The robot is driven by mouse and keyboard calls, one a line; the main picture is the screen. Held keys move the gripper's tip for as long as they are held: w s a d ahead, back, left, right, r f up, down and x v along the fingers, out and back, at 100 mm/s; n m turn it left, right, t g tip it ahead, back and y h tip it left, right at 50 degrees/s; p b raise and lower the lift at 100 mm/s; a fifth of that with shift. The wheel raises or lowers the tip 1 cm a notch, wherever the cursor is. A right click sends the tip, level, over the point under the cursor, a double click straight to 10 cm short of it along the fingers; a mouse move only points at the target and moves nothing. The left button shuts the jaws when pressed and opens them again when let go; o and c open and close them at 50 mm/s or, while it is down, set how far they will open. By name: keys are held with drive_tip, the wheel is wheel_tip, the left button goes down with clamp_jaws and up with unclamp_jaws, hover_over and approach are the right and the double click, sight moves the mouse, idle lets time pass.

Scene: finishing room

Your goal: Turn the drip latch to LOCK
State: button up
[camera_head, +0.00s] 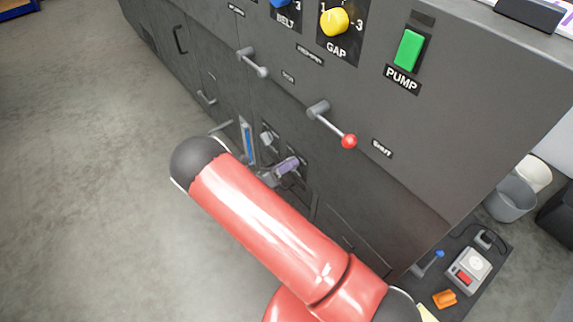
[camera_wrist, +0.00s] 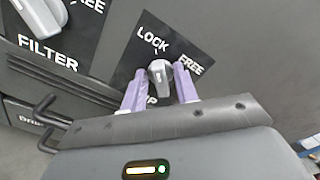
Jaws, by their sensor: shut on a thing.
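The drip latch (camera_wrist: 160,75) is a grey knob on a black plate with LOCK (camera_wrist: 152,40) and FREE (camera_wrist: 190,66) printed around it. Its name label below is mostly hidden by my gripper; only the end shows. My gripper (camera_wrist: 160,70) has its two purple fingers on either side of the latch and is shut on it. The latch's upper end lies just below the word LOCK, left of FREE. In the head view my gripper (camera_head: 286,167) is at the cabinet's low front panel, and the latch is hidden there.
A second latch (camera_wrist: 42,14) marked FILTER is at upper left, with FREE beside it. Dark bar handles (camera_wrist: 45,122) stick out at left. In the head view, a red-tipped lever (camera_head: 348,141) and a grey lever (camera_head: 252,62) stick out above. The floor at left (camera_head: 80,180) is clear.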

drive_tip(key=o, duration=0.6)
drive_tip(key=v, duration=0.8)
drive_tip(key=shift+b, duration=0.4)
